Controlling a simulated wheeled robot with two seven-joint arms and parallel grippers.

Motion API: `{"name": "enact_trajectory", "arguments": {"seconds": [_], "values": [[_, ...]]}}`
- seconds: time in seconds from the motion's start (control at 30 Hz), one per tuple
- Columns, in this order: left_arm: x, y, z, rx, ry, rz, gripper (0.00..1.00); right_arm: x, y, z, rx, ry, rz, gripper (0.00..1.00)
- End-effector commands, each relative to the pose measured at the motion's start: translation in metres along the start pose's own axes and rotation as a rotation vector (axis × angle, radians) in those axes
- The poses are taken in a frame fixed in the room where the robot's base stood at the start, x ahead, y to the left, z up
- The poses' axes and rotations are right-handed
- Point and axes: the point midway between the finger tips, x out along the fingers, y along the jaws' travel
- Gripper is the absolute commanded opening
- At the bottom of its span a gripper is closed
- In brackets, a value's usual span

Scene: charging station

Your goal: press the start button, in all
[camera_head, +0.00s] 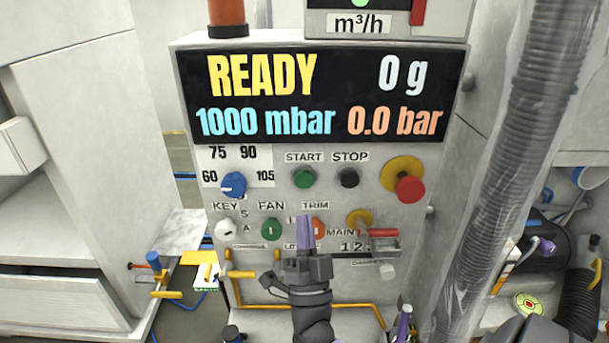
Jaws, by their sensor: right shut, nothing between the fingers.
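The green start button (304,178) sits on the grey control panel (350,225), under the label START. A black stop button (349,177) is to its right. My right gripper (306,230) is in front of the panel, below the start button, with its shut purple fingers pointing up toward it. Its tips appear near the row of knobs labelled FAN and TRIM, partly covering the orange TRIM knob (318,228). I cannot tell exactly how far the tips are from the panel. My left gripper is not in view.
The display (320,95) above reads READY, 0 g, 1000 mbar and 0.0 bar. A red emergency button (410,188) on a yellow base is at the panel's right. A blue dial (233,185) is at its left. A ribbed hose (525,130) hangs on the right.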

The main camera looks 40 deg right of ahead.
Motion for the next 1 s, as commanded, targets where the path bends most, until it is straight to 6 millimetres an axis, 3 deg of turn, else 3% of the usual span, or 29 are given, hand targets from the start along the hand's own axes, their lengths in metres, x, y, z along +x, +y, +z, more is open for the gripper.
{"name": "enact_trajectory", "arguments": {"seconds": [0.27, 0.7, 1.0], "values": [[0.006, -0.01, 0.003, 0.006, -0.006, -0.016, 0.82, 0.004, 0.005, 0.006, -0.001, -0.001, -0.002, 0.0], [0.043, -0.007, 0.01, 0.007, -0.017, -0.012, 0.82, 0.046, 0.038, 0.039, -0.002, -0.002, -0.002, 0.0], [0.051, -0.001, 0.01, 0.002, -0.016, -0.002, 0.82, 0.06, 0.045, 0.046, -0.002, -0.004, -0.001, 0.0]]}}
